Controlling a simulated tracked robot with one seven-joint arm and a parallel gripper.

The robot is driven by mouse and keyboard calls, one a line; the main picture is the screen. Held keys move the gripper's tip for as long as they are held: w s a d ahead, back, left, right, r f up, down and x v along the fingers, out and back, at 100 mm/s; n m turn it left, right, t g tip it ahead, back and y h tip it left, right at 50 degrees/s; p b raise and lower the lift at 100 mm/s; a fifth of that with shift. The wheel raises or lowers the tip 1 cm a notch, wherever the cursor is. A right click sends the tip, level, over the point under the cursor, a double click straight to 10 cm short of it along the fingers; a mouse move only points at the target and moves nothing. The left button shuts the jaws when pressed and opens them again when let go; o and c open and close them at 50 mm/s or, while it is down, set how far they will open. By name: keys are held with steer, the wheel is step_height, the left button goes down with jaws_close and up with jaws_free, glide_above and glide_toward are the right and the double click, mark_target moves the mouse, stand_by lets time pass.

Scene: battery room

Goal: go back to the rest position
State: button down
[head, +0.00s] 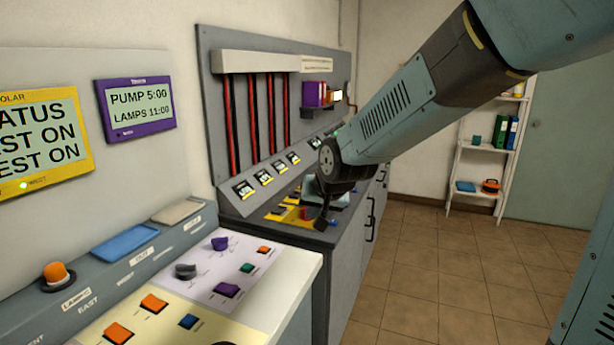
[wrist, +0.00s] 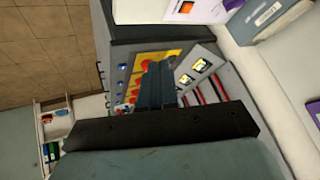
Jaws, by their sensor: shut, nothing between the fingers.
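My gripper (head: 322,222) is at the end of my arm, which comes in from the upper right in the head view. It points down in front of the grey cabinet's yellow panel. In the wrist view my gripper (wrist: 157,70) shows its two fingers side by side and shut, with nothing between them. I cannot tell how far the fingertips are from the panel.
A console (head: 262,290) with coloured knobs stands at the front left. A grey cabinet (head: 345,262) with a backboard and red cables is beyond it. A white shelf (head: 483,157) stands at the back right. Tiled floor (head: 440,265) is clear to the right.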

steer(key=s+d+r+h, duration=0.1)
steer(key=s+d+r, duration=0.2)
steer(key=s+d, duration=0.8)
steer(key=s+d+r+g+h, duration=0.1)
steer(key=s+d+r, duration=0.3)
steer(key=s+d, duration=0.7)
steer(key=shift+d+h, duration=0.25)
steer(key=shift+h, duration=0.55)
steer(key=shift+r, duration=0.1)
